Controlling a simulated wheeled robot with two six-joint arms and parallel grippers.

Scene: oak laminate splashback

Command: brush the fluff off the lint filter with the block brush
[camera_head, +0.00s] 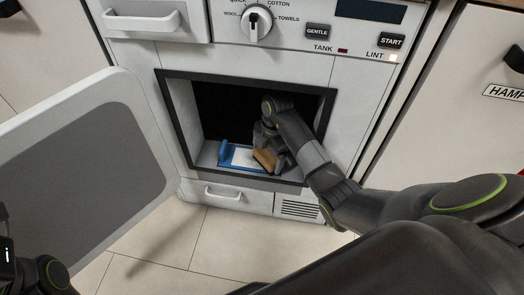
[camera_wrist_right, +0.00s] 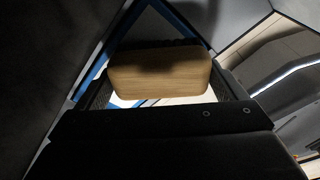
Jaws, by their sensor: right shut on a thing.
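The lint filter (camera_head: 241,156), a blue frame with a pale panel, lies on the floor of the open dryer compartment. A blue upright tab stands at its left end. My right gripper (camera_head: 272,152) reaches into the compartment and is shut on the wooden block brush (camera_head: 265,159), over the right part of the filter. In the right wrist view the brush's wooden back (camera_wrist_right: 160,75) sits between the fingers, with dark bristles along its far edge and the blue frame (camera_wrist_right: 105,62) behind. Bristle contact with the panel cannot be told. My left gripper is out of view; only part of that arm shows.
The dryer's dark opening frame (camera_head: 172,120) surrounds my right arm closely. The open door (camera_head: 95,165) swings out at the left. The control panel (camera_head: 310,25) is above, and a hamper front (camera_head: 480,120) is at the right.

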